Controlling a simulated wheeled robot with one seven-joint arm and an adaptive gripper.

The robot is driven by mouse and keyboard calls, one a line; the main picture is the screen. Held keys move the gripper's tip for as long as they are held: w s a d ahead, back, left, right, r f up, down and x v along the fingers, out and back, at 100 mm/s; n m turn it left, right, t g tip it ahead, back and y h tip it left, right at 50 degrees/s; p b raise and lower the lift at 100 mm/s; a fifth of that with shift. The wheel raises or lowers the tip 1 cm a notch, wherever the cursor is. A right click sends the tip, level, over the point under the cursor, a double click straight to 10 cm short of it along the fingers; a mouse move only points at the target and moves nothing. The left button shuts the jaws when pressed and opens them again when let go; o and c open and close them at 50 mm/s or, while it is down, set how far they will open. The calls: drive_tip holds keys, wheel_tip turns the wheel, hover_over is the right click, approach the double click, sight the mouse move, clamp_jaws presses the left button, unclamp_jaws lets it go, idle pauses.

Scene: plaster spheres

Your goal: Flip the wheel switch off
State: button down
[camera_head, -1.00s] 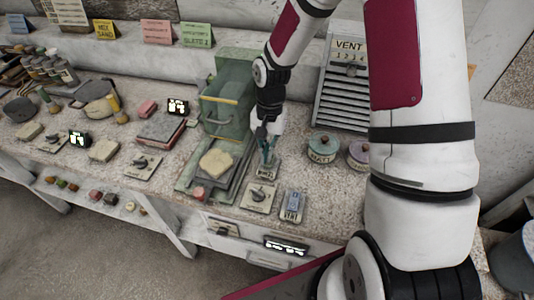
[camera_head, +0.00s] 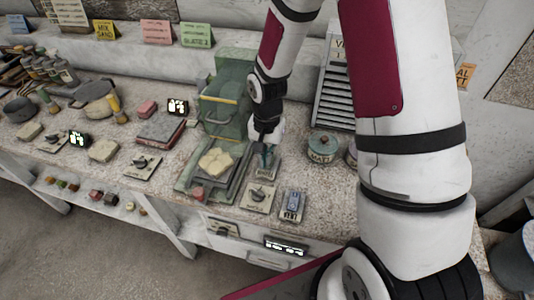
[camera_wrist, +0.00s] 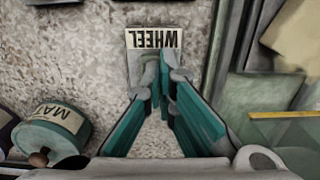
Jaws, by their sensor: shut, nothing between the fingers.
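The WHEEL label (camera_wrist: 153,39) is a cream plate with black letters, upside down in the wrist view. It lies on the speckled bench just beyond my fingertips. My gripper (camera_wrist: 162,72) is shut and empty, with teal fingers and grey tips close together over the label's near edge. In the head view my gripper (camera_head: 265,155) points down over a small plate (camera_head: 272,171) right of the grey slab.
A dark-levered switch plate (camera_head: 259,197) and a blue-grey device (camera_head: 292,206) stand in front of my gripper. A green box (camera_head: 225,110) is behind left, a stacked slab (camera_head: 216,162) is left, and a round MATT tin (camera_head: 322,147) is right, with bare bench between.

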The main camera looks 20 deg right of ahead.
drive_tip(key=shift+s+a+f, duration=0.45)
drive_tip(key=shift+s+f, duration=0.1)
drive_tip(key=shift+s, duration=0.05)
idle(0.5)
drive_tip(key=shift+d, duration=0.1)
drive_tip(key=shift+w+d+r, duration=0.2)
drive_tip(key=shift+w+d, duration=0.5)
drive_tip(key=shift+w, duration=0.05)
drive_tip(key=shift+w+r, duration=0.1)
drive_tip(key=shift+r, duration=0.3)
wheel_tip(320, 180, up, 14)
drive_tip(key=p, duration=0.1)
drive_tip(key=shift+a+p, duration=0.25)
drive_tip(key=shift+p, duration=0.15)
drive_tip(key=shift+w, duration=0.1)
